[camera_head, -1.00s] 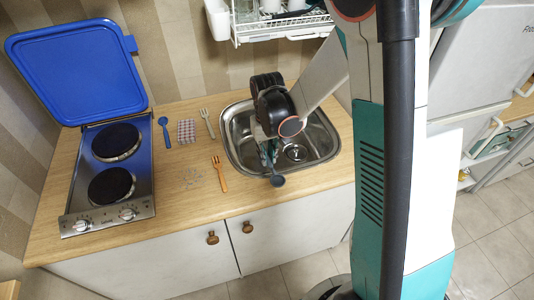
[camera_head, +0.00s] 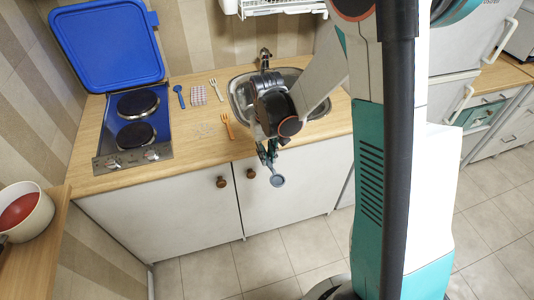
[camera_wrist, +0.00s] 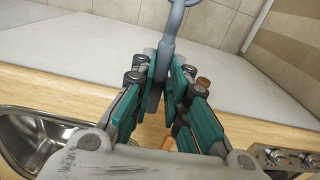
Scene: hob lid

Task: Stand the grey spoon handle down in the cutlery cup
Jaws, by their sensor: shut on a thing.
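My gripper (camera_head: 268,153) is shut on the grey spoon (camera_head: 277,181), out in front of the counter's front edge and the cupboard doors. The bowl end hangs lowest in the head view. In the wrist view the fingers (camera_wrist: 167,68) pinch the spoon's handle, and the spoon (camera_wrist: 171,30) extends beyond the fingertips toward the top edge, where its bowl is cut off. I cannot make out the cutlery cup for certain; a white container (camera_head: 230,6) at the dish rack's left end is cut by the top edge.
The sink (camera_head: 240,98) lies behind my gripper. A hob (camera_head: 112,158) with a raised blue lid (camera_head: 105,48) stands at left. A pot (camera_head: 40,212) stands at lower left.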

